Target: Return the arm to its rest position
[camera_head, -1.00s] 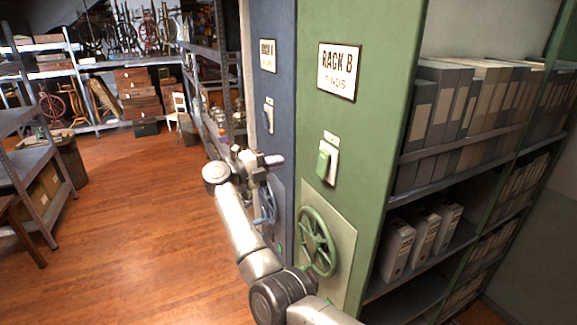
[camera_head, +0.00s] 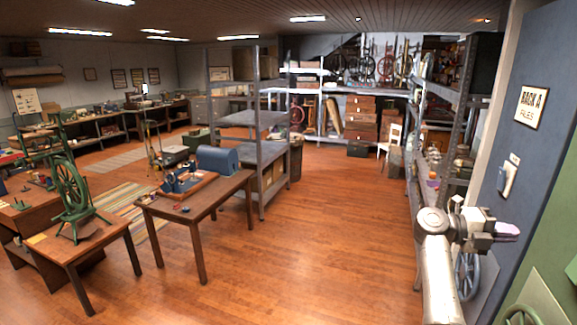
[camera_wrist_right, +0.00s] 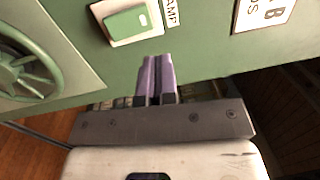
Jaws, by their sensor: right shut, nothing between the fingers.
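My right gripper (camera_head: 507,230) is at the right of the head view, with its purple fingers together and nothing between them. In that view it appears in front of the blue Rack A panel (camera_head: 522,150), below a light switch plate (camera_head: 508,178) and above a handwheel (camera_head: 466,276). In the right wrist view the shut fingers (camera_wrist_right: 156,78) point toward a green panel (camera_wrist_right: 200,50). That panel carries a green switch (camera_wrist_right: 127,22) and, at left, a green handwheel (camera_wrist_right: 25,68). I cannot tell the exact gap to the panel. My left gripper is not in view.
Part of the green rack (camera_head: 560,250) shows at the right edge. A metal shelf (camera_head: 455,110) stands just beyond the blue panel. Wooden tables (camera_head: 195,212) with a green spinning wheel (camera_head: 72,190) stand at left. The wooden floor (camera_head: 310,250) in the middle is clear.

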